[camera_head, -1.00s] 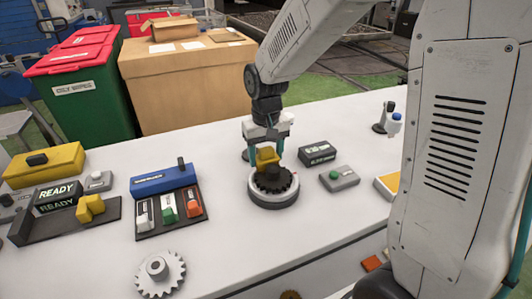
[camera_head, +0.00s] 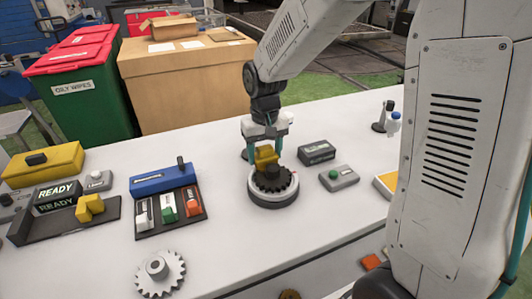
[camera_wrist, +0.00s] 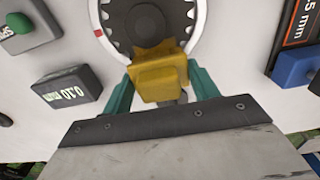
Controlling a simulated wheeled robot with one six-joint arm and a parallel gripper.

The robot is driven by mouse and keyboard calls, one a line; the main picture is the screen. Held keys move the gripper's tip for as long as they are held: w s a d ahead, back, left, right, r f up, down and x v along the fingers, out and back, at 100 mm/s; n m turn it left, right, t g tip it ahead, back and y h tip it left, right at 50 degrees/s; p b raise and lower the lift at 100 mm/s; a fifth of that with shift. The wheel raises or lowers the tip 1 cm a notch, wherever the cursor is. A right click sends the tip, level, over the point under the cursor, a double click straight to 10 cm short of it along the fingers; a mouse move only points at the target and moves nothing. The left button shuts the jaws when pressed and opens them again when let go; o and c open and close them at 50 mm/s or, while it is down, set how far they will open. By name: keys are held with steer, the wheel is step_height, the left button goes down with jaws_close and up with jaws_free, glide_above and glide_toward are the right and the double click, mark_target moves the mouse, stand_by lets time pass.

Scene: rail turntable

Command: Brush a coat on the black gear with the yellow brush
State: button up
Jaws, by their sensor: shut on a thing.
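The black gear (camera_head: 271,181) lies inside the pale ring of the round turntable (camera_head: 287,196). In the wrist view, part of the toothed gear (camera_wrist: 150,22) shows at the top. My gripper (camera_head: 263,152) is shut on the yellow brush (camera_head: 265,156) and holds it over the rear part of the gear. In the wrist view, my teal fingers (camera_wrist: 160,82) flank the yellow brush (camera_wrist: 158,76), and its front edge overlaps the gear's near teeth. I cannot tell whether it presses on the gear. The brush hides part of the gear.
A dark gauge box (camera_head: 317,152) and a green-button box (camera_head: 338,178) stand close right of the turntable. A blue-backed rack (camera_head: 163,180) with coloured pieces stands left. A pale gear (camera_head: 160,272) lies front left. A READY sign (camera_head: 57,197) and bottle (camera_head: 394,123) stand farther off.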

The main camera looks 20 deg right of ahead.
mark_target(265, 147)
steer(key=shift+r, duration=3.55)
